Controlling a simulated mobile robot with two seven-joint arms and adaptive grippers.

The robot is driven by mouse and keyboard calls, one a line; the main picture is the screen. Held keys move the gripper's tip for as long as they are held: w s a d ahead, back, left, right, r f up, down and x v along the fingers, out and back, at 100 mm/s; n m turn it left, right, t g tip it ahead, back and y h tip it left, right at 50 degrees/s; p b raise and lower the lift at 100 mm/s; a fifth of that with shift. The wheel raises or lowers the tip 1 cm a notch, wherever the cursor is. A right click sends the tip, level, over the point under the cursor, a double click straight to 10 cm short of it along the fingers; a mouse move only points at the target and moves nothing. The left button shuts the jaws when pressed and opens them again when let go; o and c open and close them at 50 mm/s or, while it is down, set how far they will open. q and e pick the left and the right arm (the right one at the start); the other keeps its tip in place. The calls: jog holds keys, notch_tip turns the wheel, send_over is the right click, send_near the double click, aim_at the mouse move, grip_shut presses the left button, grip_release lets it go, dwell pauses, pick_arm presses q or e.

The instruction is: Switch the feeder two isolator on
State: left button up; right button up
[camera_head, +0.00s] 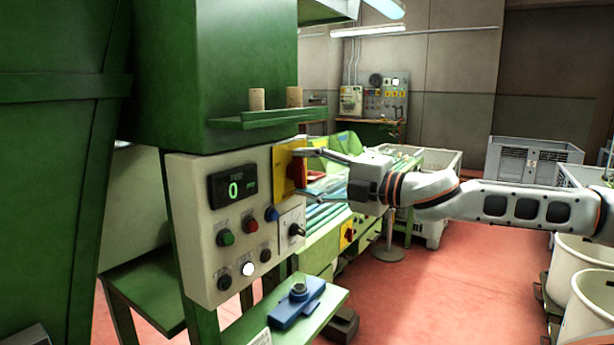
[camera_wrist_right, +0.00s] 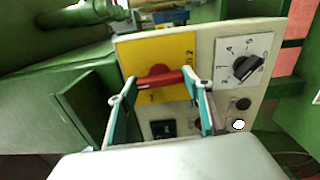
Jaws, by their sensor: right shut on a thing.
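The isolator is a red rotary handle (camera_head: 297,173) on a yellow plate (camera_head: 280,178), at the upper right of a pale control panel (camera_head: 196,255). In the right wrist view the red handle (camera_wrist_right: 160,79) lies across the yellow plate (camera_wrist_right: 172,50), which carries a mark like a 2. My right gripper (camera_head: 304,154) reaches in from the right. In the right wrist view its fingers (camera_wrist_right: 160,84) are at the two ends of the handle, closed on it. Part of the plate's lettering is hidden or too small to read. My left gripper is not in view.
The panel also bears a display (camera_head: 233,185), several push buttons and a black selector knob (camera_head: 297,230). A green shelf (camera_head: 265,119) with corks juts out above. Another yellow plate with a red knob (camera_head: 348,234) is on the machine behind. Red floor (camera_head: 440,280) is open at right.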

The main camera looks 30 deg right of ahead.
jog(key=shift+m, duration=0.5)
jog(key=o, duration=1.1)
